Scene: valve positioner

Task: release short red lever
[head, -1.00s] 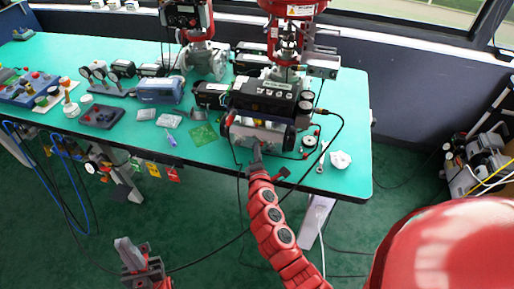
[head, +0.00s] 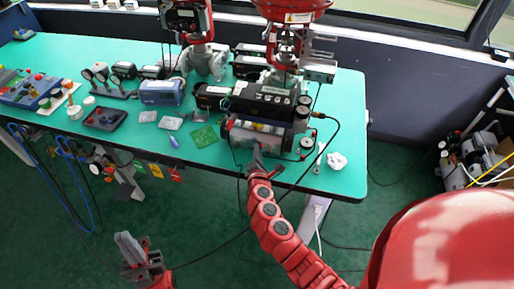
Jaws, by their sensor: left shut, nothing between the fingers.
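The valve positioner (head: 262,101) is a black box unit on the teal bench, below a red actuator (head: 290,8). A grey cylindrical body (head: 252,135) sits at its front, near the bench's front edge. My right gripper (head: 257,153) is at the front of this body, pointing away from me. It is too small and dark to tell whether its fingers are open or touch anything. Small red parts show around the positioner; I cannot tell which is the short red lever, and the gripper may hide it. My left gripper (head: 128,247) is shut and empty, low at the left, away from the bench.
Black cables hang over the front edge. Blue hoses (head: 75,180) hang at the left. Green floor is free in front.

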